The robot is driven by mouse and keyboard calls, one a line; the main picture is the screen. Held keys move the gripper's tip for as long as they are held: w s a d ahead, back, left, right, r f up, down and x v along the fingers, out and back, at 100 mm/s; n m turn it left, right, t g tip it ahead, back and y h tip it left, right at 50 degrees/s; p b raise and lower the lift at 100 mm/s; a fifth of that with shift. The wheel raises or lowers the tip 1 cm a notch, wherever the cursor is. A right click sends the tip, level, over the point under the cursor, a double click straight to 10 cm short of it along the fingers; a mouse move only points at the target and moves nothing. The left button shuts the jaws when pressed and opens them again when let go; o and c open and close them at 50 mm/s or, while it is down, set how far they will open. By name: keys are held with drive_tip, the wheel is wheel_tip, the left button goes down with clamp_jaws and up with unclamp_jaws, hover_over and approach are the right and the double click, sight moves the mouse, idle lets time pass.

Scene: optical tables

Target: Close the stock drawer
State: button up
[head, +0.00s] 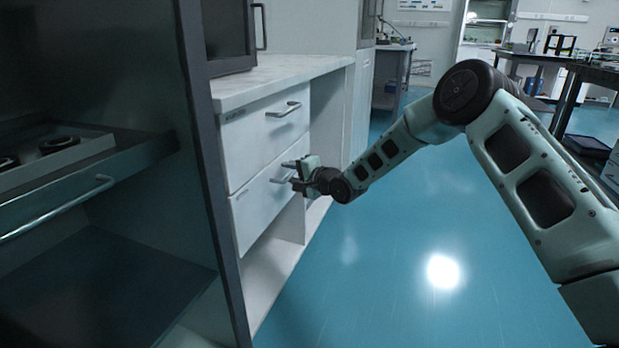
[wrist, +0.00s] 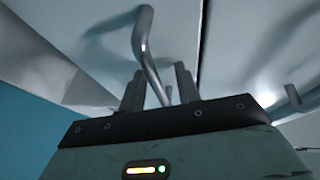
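A white cabinet has an upper drawer (head: 262,133) and a lower drawer (head: 256,206), each with a metal bar handle. Their labels are too small to read, so I cannot tell which is the stock drawer. Both fronts look about flush. My gripper (head: 290,171) is at the lower drawer's handle (head: 281,180). In the wrist view, my gripper's (wrist: 160,85) two fingers stand apart, with the bent bar handle (wrist: 145,45) running down between them. I cannot tell whether either finger touches the bar; its lower end is partly hidden by the gripper body.
A dark-framed cabinet (head: 212,190) stands close on the left, with a handled tray (head: 95,160) holding round dark items. The blue floor (head: 390,240) right of the drawers is clear. Dark tables (head: 590,68) stand further back.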

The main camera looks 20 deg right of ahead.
drive_tip(key=p+v, duration=0.4)
drive_tip(key=v, duration=1.3)
drive_tip(key=shift+d+p, duration=0.15)
drive_tip(key=shift+p, duration=0.15)
drive_tip(key=shift+w+f, duration=0.1)
drive_tip(key=shift+f, duration=0.05)
